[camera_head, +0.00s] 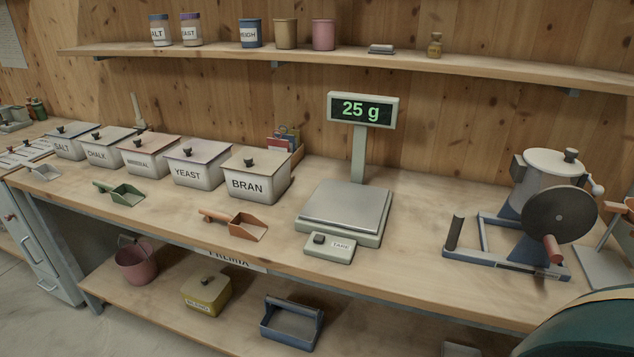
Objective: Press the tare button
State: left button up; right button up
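The scale (345,212) stands on the middle of the bench with a flat, empty metal pan. Its display (362,110) on a post reads "25 g" in green digits. A small light box in front of the pan is labelled "TARE" and carries a dark round tare button (319,239) at its left end. Neither of my grippers shows in the head view, so nothing of mine touches the button.
Lidded bins, including bran (256,174) and yeast (195,165), line the bench's left. An orange scoop (237,223) and a green scoop (121,194) lie before them. A hand-cranked mill (545,205) stands right of the scale. The bench front (400,277) near the button is clear.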

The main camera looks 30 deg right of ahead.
aim_at(319, 239)
jog(key=i+l+z, duration=0.1)
jog(key=z, duration=0.95)
